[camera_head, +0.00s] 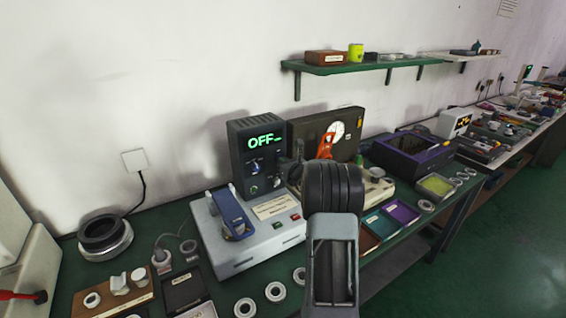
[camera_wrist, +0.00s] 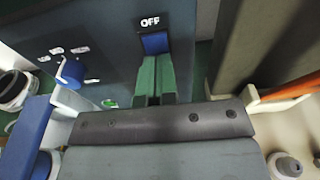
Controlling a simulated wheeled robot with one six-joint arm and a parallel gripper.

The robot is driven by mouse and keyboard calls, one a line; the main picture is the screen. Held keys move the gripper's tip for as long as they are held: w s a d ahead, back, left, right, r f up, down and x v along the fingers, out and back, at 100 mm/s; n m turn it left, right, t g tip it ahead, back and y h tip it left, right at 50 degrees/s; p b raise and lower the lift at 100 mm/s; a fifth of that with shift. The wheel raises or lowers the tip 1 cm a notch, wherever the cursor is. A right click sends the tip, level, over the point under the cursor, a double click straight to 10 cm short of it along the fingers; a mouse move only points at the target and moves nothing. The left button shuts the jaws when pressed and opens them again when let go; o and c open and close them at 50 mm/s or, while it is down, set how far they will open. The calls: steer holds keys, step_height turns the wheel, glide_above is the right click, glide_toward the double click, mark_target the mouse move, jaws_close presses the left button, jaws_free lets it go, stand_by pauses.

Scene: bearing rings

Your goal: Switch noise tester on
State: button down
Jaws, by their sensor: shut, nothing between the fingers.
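The noise tester (camera_head: 243,140) is a dark upright box with a green display reading OFF, standing on a pale base unit. In the wrist view its dark front panel (camera_wrist: 105,30) carries a blue knob (camera_wrist: 71,72) at the left and a blue switch (camera_wrist: 155,43) under a small OFF label (camera_wrist: 150,22). My gripper (camera_wrist: 156,62) is shut and empty, its green fingers side by side. The fingertips are just below the blue switch, at its lower edge; I cannot tell whether they touch it.
A blue lever (camera_head: 231,215) stands on the pale base unit (camera_head: 255,252). A brown case (camera_head: 350,125) with a dial and an orange tool is right of the tester. Loose rings (camera_head: 275,291) lie in front. A green shelf (camera_head: 365,66) hangs above.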

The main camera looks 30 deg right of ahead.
steer(key=shift+f+b, duration=0.2)
steer(key=shift+b, duration=0.2)
steer(key=t+b, duration=0.1)
steer(key=b, duration=0.3)
steer(key=t+b, duration=0.1)
steer(key=b, duration=0.4)
steer(key=shift+w+r, duration=0.25)
steer(key=shift+w, duration=0.1)
steer(key=shift+s+f, duration=0.1)
steer(key=s+f+b, duration=0.1)
steer(key=s+b, duration=0.2)
steer(key=s, duration=1.1)
steer(key=shift+a+f+b, duration=0.2)
steer(key=shift+a+b, duration=0.1)
steer(key=shift+a, duration=0.1)
